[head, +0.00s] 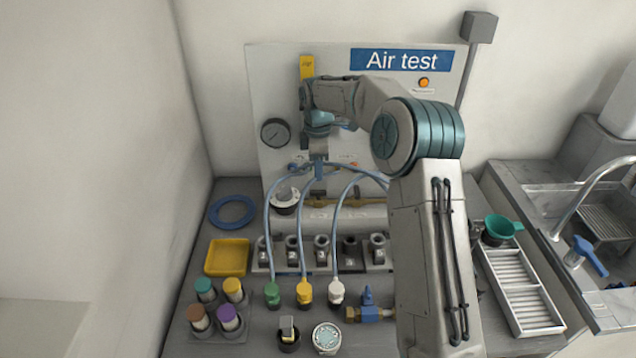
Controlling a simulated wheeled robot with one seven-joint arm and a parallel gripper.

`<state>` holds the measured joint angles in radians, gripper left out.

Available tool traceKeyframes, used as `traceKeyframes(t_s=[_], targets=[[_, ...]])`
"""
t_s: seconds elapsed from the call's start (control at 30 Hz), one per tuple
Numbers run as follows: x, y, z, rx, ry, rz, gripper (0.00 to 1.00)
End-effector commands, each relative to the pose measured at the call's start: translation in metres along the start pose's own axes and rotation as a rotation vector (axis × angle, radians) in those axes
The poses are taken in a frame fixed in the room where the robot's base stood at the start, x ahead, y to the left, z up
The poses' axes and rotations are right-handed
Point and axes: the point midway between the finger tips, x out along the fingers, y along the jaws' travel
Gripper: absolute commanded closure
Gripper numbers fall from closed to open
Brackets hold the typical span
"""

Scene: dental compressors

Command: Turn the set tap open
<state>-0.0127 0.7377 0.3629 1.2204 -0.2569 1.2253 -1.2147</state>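A yellow lever (307,68) stands upright near the top of the white "Air test" panel (262,90). My gripper (319,148) is in front of the panel, just below the yellow lever and right of the round gauge. Its fingers are small and partly hidden by my wrist, so I cannot tell whether they are open or hold anything. Whatever is behind my wrist on the panel is hidden. A small blue-handled valve with brass ends (369,305) lies on the bench. I cannot tell which of these is the set tap.
Blue hoses (268,215) hang from the panel to green, yellow and white connectors (304,292). A black gauge (275,133) is on the panel. A yellow tray (228,257), blue ring (233,212) and capped bottles (234,290) stand left.

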Motion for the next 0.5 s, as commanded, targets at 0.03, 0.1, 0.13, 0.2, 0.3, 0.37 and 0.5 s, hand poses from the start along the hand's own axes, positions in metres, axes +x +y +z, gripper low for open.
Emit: traceKeyframes(t_s=[0.03,0.1,0.13,0.2,0.3,0.37,0.5], targets=[[-0.012,0.001,0.000,0.000,0.001,0.004,0.65],[-0.026,0.001,-0.001,0.000,0.001,0.004,0.65],[-0.032,0.001,-0.001,-0.001,0.001,0.003,0.65],[-0.044,0.000,-0.001,-0.001,0.001,0.003,0.65],[-0.057,0.000,-0.001,-0.001,0.001,0.001,0.65],[-0.061,0.000,-0.001,-0.001,0.001,0.002,0.65],[-0.066,0.000,-0.001,-0.002,0.001,-0.001,0.65]])
